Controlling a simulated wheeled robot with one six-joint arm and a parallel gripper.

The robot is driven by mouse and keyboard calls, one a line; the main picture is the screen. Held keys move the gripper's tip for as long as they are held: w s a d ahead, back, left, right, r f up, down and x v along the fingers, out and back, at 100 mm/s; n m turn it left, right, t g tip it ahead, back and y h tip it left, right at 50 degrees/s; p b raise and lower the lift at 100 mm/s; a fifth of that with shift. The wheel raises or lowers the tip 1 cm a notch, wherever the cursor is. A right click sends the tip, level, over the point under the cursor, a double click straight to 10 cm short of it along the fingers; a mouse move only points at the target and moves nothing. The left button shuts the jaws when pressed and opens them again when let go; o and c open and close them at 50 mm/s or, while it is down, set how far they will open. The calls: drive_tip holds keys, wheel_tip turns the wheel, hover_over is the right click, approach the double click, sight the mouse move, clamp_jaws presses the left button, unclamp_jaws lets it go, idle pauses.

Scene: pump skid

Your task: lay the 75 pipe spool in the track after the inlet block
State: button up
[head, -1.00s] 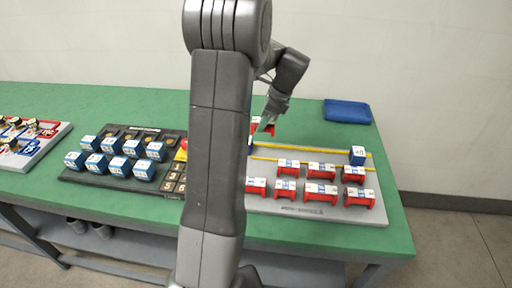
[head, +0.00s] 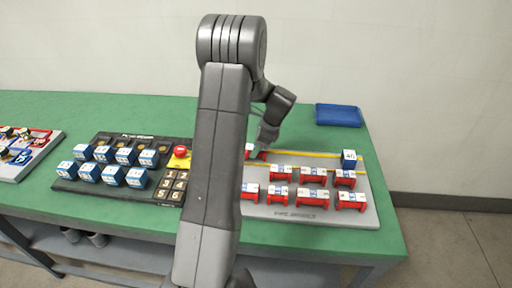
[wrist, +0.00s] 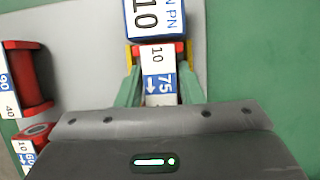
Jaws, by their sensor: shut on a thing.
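The 75 pipe spool (wrist: 158,73) is red with a white and blue label reading 10 and 75 with an arrow. My gripper (wrist: 160,92) is shut on it, one finger along each side. The blue and white inlet block (wrist: 156,18), marked 10 and PN, is directly beyond the spool's far end, touching or nearly so. The spool lies in line with the block, between yellow rails (wrist: 188,52). In the head view, my gripper (head: 264,149) is low at the track, with part of the red spool (head: 249,152) showing. My arm hides the inlet block there.
Several red spools (head: 312,175) stand on the grey board (head: 373,205) in front of the track. A blue block (head: 349,159) stands at the track's right end. A black panel (head: 65,186) with blue blocks, a red button (head: 180,151) and a blue case (head: 338,115) are also on the green table.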

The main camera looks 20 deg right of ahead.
sight(252, 147)
drive_tip(key=o, duration=1.2)
drive_tip(key=shift+f, duration=0.1)
drive_tip(key=shift+c, duration=0.2)
drive_tip(key=v, duration=1.2)
drive_tip(key=shift+b, duration=0.35)
drive_tip(key=shift+s, duration=0.1)
drive_tip(key=x, duration=1.2)
drive_tip(key=shift+a+f, duration=0.1)
drive_tip(key=shift+f, duration=0.2)
wheel_tip(252, 147, up, 3)
drive_tip(key=shift+r, duration=0.7)
